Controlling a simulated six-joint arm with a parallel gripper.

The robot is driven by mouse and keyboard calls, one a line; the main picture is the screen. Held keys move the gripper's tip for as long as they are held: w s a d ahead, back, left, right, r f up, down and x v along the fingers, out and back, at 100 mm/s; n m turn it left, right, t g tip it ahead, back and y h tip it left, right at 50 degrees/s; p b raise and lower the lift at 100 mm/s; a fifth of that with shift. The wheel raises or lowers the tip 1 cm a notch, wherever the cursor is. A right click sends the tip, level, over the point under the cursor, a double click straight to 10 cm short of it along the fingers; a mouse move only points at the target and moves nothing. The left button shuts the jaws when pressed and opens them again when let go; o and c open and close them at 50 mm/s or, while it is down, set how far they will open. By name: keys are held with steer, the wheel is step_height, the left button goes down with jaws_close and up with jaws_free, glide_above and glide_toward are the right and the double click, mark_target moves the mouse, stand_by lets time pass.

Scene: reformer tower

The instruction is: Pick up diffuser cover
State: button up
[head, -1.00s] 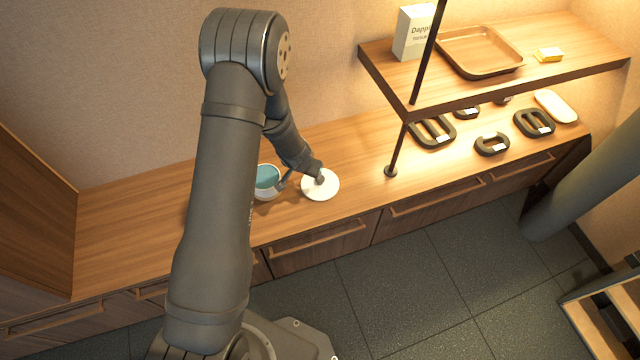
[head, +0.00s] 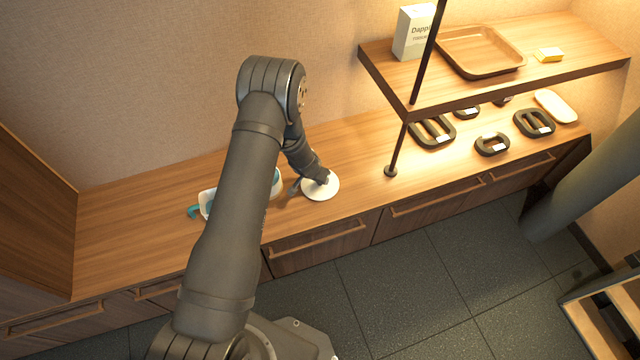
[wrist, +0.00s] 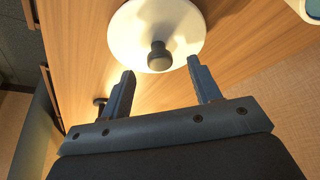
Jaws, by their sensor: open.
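The diffuser cover (head: 321,189) is a white round disc lying on the wooden counter near its front edge. In the wrist view the diffuser cover (wrist: 182,22) shows a dark round knob (wrist: 159,57) standing at its middle. My gripper (wrist: 164,80) is open, with the knob just beyond and between the line of its two fingertips. In the head view my gripper (head: 324,178) is low over the cover and hides part of it. I cannot tell whether the fingers touch the knob.
A white container with teal parts (head: 206,202) stands left of the cover, partly behind my arm. A thin dark post (head: 392,162) rises right of it to a raised shelf (head: 480,93). Several dark trays (head: 433,132) lie further right. Counter between cover and post is clear.

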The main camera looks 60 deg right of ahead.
steer(key=shift+d+x, duration=0.2)
steer(key=shift+x, duration=1.15)
steer(key=shift+d+x, duration=0.15)
steer(key=shift+x, duration=1.25)
steer(key=shift+r, duration=0.15)
steer(key=c, duration=1.1)
steer(key=shift+r, duration=0.1)
steer(key=shift+r, duration=0.4)
step_height(320, 180, up, 3)
steer(key=shift+r, duration=0.1)
steer(key=s+a+r, duration=0.1)
steer(key=s+r, duration=0.1)
steer(key=s, duration=0.1)
steer(key=s+a+r, duration=0.1)
steer(key=s+r, duration=0.1)
steer(key=s, duration=0.2)
steer(key=s+a+r, duration=0.1)
steer(key=s+r, duration=0.2)
steer(key=s, duration=0.1)
steer(key=shift+a, duration=0.35)
